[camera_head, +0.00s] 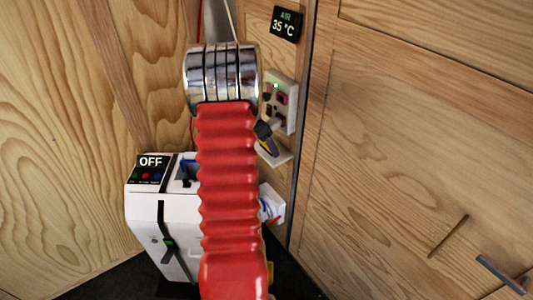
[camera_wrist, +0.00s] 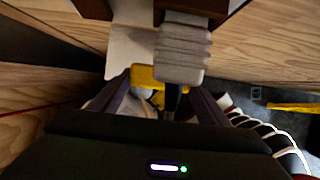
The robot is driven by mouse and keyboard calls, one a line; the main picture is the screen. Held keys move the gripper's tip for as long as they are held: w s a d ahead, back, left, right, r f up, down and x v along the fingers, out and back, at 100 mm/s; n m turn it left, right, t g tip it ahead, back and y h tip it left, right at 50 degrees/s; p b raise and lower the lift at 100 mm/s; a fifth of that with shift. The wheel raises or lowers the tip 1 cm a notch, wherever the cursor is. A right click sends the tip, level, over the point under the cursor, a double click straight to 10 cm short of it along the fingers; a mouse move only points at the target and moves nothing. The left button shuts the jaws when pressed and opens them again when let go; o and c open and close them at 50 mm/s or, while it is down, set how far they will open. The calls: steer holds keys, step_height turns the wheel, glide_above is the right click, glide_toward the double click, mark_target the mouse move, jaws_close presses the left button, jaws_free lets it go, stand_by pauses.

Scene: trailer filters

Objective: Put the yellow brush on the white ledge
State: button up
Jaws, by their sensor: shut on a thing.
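The yellow brush (camera_wrist: 145,76) shows in the wrist view between the two dark fingers of my gripper (camera_wrist: 160,88), which are shut on it. Part of the brush is hidden behind a grey ribbed piece and the fingers. The white ledge (camera_wrist: 128,45) is just beyond the brush. In the head view, the white ledge (camera_head: 281,157) juts from the wall below a socket panel. A small yellow part of the brush (camera_head: 268,147) shows over it, by my gripper's dark end (camera_head: 263,130). I cannot tell whether the brush touches the ledge.
A grey ribbed piece (camera_wrist: 182,52) stands close to the fingers. The socket panel (camera_head: 283,100) is above the ledge. A white machine marked OFF (camera_head: 147,215) stands left of my red arm. Wooden walls close in on both sides. Another yellow thing (camera_wrist: 292,107) lies at right.

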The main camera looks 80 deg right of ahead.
mark_target(265, 148)
step_height(265, 148, down, 3)
steer(key=shift+r, duration=0.1)
steer(key=shift+s+d+f, duration=0.15)
steer(key=shift+f, duration=0.4)
steer(key=o, duration=1)
steer(key=v, duration=1.2)
